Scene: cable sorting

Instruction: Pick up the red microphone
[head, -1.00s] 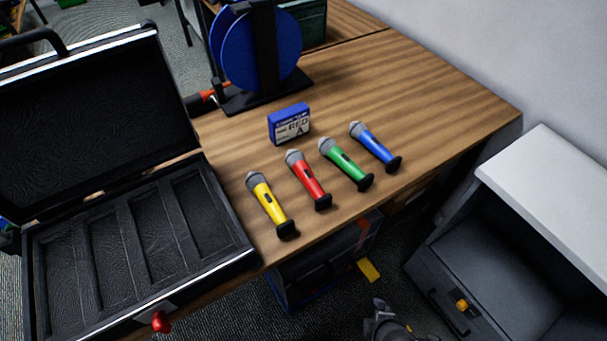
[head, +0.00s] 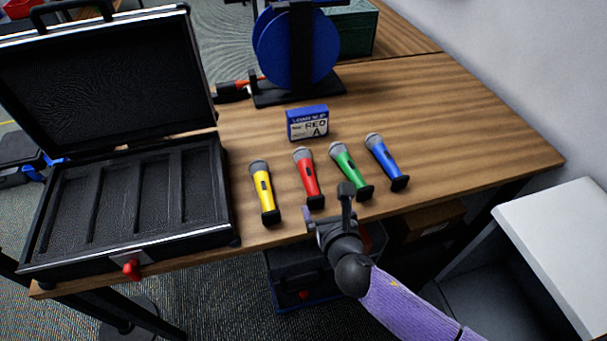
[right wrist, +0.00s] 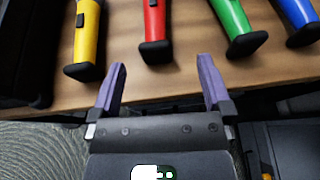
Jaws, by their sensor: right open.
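The red microphone (head: 307,177) lies on the wooden table between the yellow and green ones, its grey head toward the back and its black base toward the front edge. My right gripper (head: 327,207) is open and empty at the table's front edge, just in front of the red microphone's base. In the right wrist view the red microphone (right wrist: 156,30) lies ahead of the two purple fingers (right wrist: 163,82), roughly between their lines and apart from them. My left gripper is not in view.
The yellow microphone (head: 264,190) lies to the left; the green (head: 348,169) and blue (head: 384,160) ones lie to the right. A blue box labelled RED A (head: 307,122) stands behind. An open black case (head: 228,205) sits at left, a blue reel (head: 290,45) at the back.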

